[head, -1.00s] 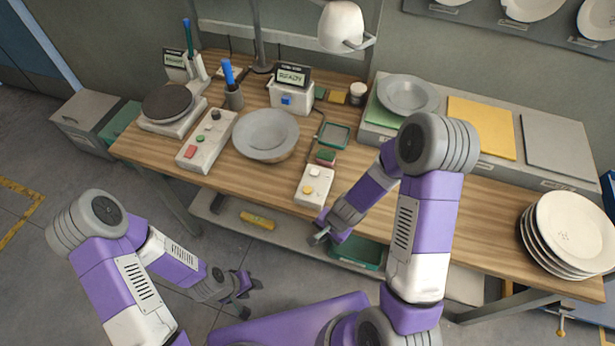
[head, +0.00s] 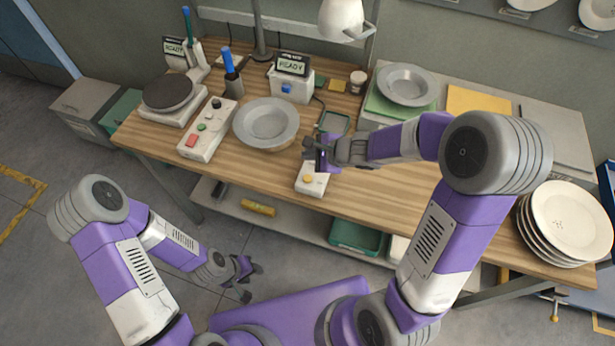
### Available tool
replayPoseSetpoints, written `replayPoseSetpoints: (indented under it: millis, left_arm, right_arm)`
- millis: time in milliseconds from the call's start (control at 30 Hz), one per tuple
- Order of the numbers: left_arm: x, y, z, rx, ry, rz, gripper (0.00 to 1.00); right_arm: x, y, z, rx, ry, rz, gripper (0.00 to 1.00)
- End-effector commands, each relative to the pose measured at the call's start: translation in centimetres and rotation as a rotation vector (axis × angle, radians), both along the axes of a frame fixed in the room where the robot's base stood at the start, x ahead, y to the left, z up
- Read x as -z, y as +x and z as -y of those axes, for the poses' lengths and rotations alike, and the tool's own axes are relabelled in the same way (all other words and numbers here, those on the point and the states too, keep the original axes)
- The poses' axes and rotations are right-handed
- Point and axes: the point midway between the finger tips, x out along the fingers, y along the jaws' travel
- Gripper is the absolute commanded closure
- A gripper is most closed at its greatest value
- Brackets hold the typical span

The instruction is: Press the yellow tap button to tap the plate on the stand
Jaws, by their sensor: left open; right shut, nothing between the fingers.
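A grey plate (head: 267,121) rests on a round stand in the middle of the wooden table. Right of it and nearer the front edge is a small white button box (head: 313,191) with a yellow button (head: 308,179) showing. My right gripper (head: 314,152) is shut and empty. In the picture it covers the rear part of the button box, hiding any button there; I cannot tell whether it touches the box. My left gripper (head: 249,281) is open and empty, low in front of the table and far from the box.
A lamp (head: 341,18) hangs above. Stacked white plates (head: 568,222) stand at the right end. The table's front right is clear.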

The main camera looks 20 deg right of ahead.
Motion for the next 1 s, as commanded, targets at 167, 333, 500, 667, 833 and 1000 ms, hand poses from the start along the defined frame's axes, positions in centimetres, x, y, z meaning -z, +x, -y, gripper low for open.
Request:
replayPoseSetpoints:
  millis: [167,333,500,667,833,1000]
  left_arm:
    - [0.8,0.0,0.0,0.0,0.0,0.0,0.57]
    - [2.4,0.0,0.0,0.0,0.0,0.0,0.57]
    - [4.6,0.0,0.0,0.0,0.0,0.0,0.57]
    - [6.6,0.0,0.0,0.0,0.0,0.0,0.57]
    - [8.1,0.0,0.0,0.0,0.0,0.0,0.57]
    - [8.4,0.0,0.0,0.0,0.0,0.0,0.57]
  right_arm:
    - [0.9,0.0,0.0,-0.001,-0.001,-0.002,1.0]
    - [2.7,-0.1,0.0,0.0,0.0,-0.003,1.0]
    - [5.3,-0.1,0.0,0.0,-0.001,-0.004,1.0]
    - [7.4,0.0,0.0,0.0,-0.002,-0.001,1.0]
    - [8.7,0.0,0.0,0.0,-0.001,-0.001,1.0]
    - [8.9,0.0,0.0,-0.001,-0.001,-0.002,1.0]
